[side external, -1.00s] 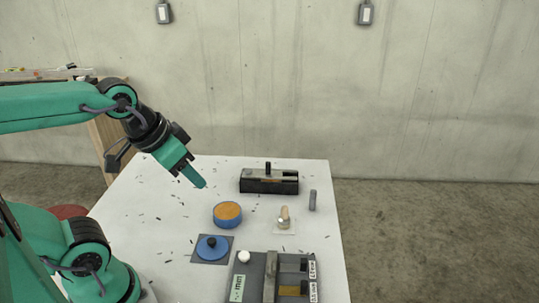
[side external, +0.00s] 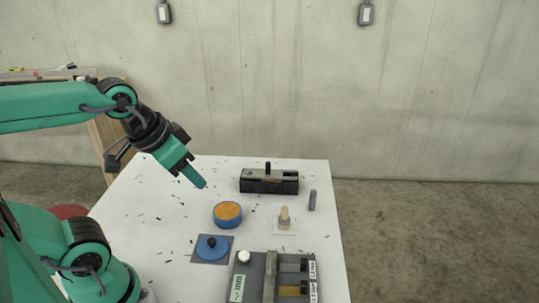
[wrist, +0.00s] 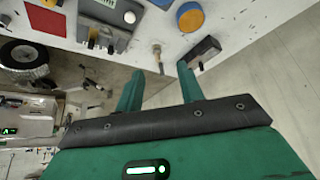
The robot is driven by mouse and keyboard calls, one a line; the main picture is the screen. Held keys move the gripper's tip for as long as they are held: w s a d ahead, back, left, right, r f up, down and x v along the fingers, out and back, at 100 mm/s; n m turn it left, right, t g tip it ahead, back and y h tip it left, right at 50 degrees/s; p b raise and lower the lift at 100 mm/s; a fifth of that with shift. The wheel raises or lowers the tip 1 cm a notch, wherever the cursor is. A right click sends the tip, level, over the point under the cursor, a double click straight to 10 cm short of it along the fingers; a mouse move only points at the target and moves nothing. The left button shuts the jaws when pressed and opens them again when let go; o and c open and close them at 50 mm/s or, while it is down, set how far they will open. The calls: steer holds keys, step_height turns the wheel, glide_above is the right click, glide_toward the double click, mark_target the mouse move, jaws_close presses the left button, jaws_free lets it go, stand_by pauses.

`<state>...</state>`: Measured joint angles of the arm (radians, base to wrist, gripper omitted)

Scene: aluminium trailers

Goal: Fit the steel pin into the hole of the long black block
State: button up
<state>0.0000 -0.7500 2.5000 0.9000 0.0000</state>
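The long black block (side external: 269,187) lies at the back of the white table, with a short dark upright piece on its top. Its hole cannot be made out. A grey cylinder (side external: 312,200), which looks like the steel pin, is on the table just right of the block. My gripper (side external: 202,185) hangs above the table, left of the block and apart from it. In the wrist view its two fingers (wrist: 158,88) stand apart with nothing between them. A dark block (wrist: 206,50) shows there beyond the right finger.
A blue round tin with orange contents (side external: 227,214) stands in the middle. A wooden peg-like piece (side external: 285,214) stands on a white pad to its right. A blue lid (side external: 211,248) lies on a grey square. A grey fixture (side external: 250,276) fills the front. Small dark bits are scattered about.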

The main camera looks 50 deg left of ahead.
steer(key=shift+o, duration=0.3)
steer(key=shift+w+r, duration=0.1)
steer(key=m+g, duration=0.2)
steer(key=g, duration=0.3)
glide_above(313, 192)
steer(key=f, duration=1.1)
steer(key=shift+s+f, duration=0.2)
steer(key=shift+f, duration=0.1)
steer(key=shift+w+f+g, duration=0.25)
steer(key=shift+f+g, duration=0.05)
steer(key=shift+f, duration=0.15)
steer(key=shift+a+f, duration=0.1)
steer(key=shift+f, duration=3.8)
